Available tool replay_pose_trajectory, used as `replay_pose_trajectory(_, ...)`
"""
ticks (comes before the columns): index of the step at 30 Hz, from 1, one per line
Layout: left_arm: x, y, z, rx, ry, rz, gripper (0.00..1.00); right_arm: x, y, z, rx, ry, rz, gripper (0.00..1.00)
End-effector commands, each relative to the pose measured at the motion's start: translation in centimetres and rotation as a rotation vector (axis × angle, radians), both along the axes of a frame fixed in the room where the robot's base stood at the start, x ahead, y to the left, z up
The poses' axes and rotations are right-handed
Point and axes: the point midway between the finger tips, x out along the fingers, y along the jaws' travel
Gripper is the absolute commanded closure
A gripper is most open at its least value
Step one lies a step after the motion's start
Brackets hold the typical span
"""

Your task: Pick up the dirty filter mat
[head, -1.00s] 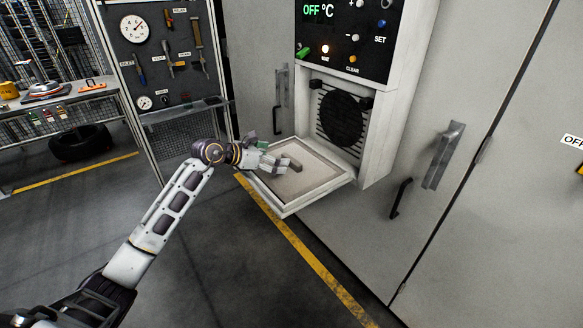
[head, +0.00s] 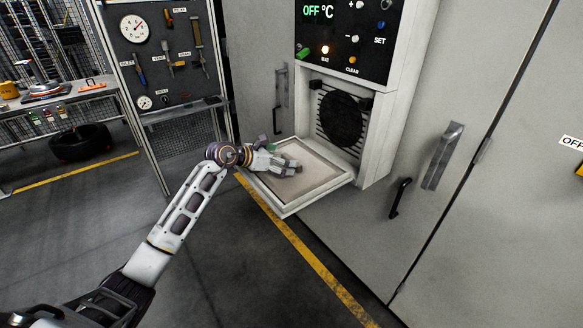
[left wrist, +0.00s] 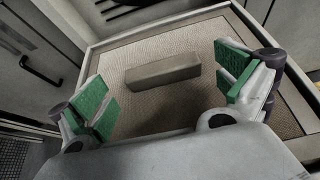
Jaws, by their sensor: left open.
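The filter mat (head: 315,178) is a beige, textured sheet lying flat in the open, white-framed flap of the cabinet. It fills most of the left wrist view (left wrist: 150,118). A grey-brown block (left wrist: 163,70) sits on top of the mat, near its middle. My left gripper (head: 288,167) is over the mat, partly hiding the block in the head view. In the left wrist view its green-padded fingers (left wrist: 165,85) are wide apart, one towards each end of the block, with nothing between them in contact. My right gripper is not in view.
The flap's white rim (head: 318,198) juts out below a round black fan grille (head: 342,118). A control panel (head: 345,30) reading OFF °C is above. Black door handles (head: 400,198) stick out to the right. A tool board (head: 165,50) stands at the left.

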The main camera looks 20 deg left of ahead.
Motion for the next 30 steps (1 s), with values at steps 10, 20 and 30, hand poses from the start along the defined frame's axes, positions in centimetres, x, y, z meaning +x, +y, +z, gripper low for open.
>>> replay_pose_trajectory(10,1.5,-1.2,-0.9,0.000,0.000,0.000,0.00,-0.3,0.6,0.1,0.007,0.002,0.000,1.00)
replay_pose_trajectory(20,1.5,-1.2,-0.9,0.000,0.000,0.000,0.00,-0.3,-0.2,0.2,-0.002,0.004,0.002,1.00)
replay_pose_trajectory(30,1.5,-1.2,-0.9,0.000,0.000,0.000,0.26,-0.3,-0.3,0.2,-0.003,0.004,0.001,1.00)
